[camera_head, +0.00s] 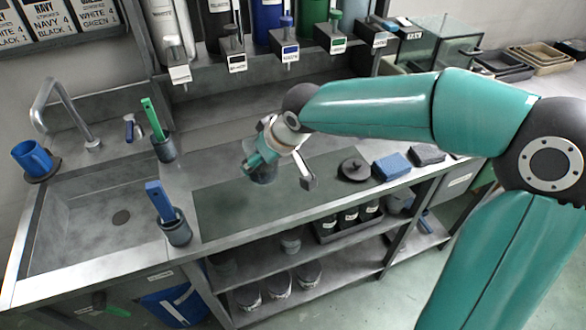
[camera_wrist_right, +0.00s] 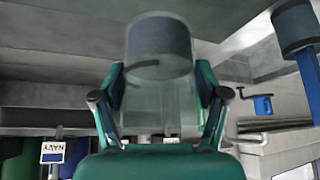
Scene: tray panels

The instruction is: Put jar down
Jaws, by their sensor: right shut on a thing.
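A clear jar (camera_wrist_right: 158,45) with a dark band stands between the two fingers of my right gripper (camera_wrist_right: 160,95) in the right wrist view. The fingers are shut on its sides. In the head view the jar (camera_head: 264,174) is partly hidden by my right gripper (camera_head: 262,157), over the dark mat (camera_head: 230,205) on the counter. I cannot tell whether the jar's base touches the mat. My left gripper is not in view.
Holders with a green-handled tool (camera_head: 153,118) and a blue-handled tool (camera_head: 160,198) stand left. The mat's left part is clear.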

